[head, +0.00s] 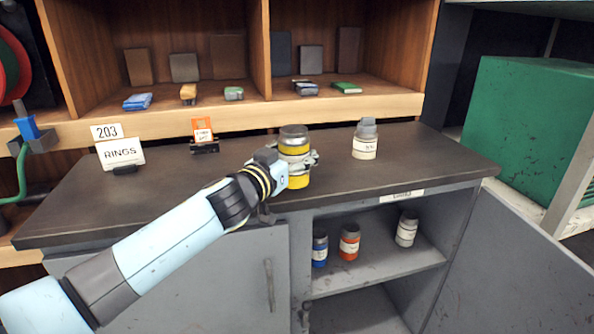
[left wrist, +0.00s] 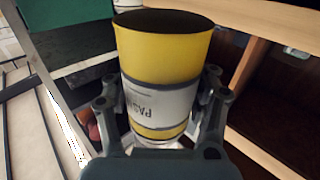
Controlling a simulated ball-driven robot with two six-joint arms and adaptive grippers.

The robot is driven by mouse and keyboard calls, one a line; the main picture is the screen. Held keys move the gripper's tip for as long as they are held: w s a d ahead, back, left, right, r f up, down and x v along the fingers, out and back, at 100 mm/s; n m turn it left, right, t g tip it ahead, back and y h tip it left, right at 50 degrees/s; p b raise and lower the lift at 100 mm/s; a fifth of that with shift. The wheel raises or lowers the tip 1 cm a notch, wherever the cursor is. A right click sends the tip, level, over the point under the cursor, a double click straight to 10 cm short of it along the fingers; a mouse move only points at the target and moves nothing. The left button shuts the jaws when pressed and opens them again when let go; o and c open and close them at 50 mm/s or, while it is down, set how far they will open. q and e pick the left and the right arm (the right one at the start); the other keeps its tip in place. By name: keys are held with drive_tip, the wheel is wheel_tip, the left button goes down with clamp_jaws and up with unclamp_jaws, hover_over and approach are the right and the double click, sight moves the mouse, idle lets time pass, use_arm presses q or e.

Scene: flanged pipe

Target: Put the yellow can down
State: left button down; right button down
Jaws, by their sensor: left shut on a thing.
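The yellow can (head: 294,149) is upright over the dark bench top (head: 200,175), near its front edge. It has a grey lid and a pale label band. My left gripper (head: 301,163) is shut around its middle and hides part of it. I cannot tell whether the can's base touches the bench. In the left wrist view, the can (left wrist: 163,52) shows its dark end at the top and upside-down lettering on its label. The fingers of my left gripper (left wrist: 160,110) lie on both sides of it. My right gripper is not in view.
A white-labelled jar (head: 365,142) stands on the bench to the right. A RINGS sign (head: 120,152) and an orange tag (head: 203,132) stand left. Below, an open cupboard holds blue (head: 320,248), orange (head: 349,243) and white (head: 406,230) jars. Bench space around the can is clear.

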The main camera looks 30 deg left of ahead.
use_arm(q)
drive_tip(key=shift+f+b, duration=0.55)
drive_tip(key=shift+f, duration=0.45)
drive_tip(key=shift+c, duration=1.6)
unclamp_jaws()
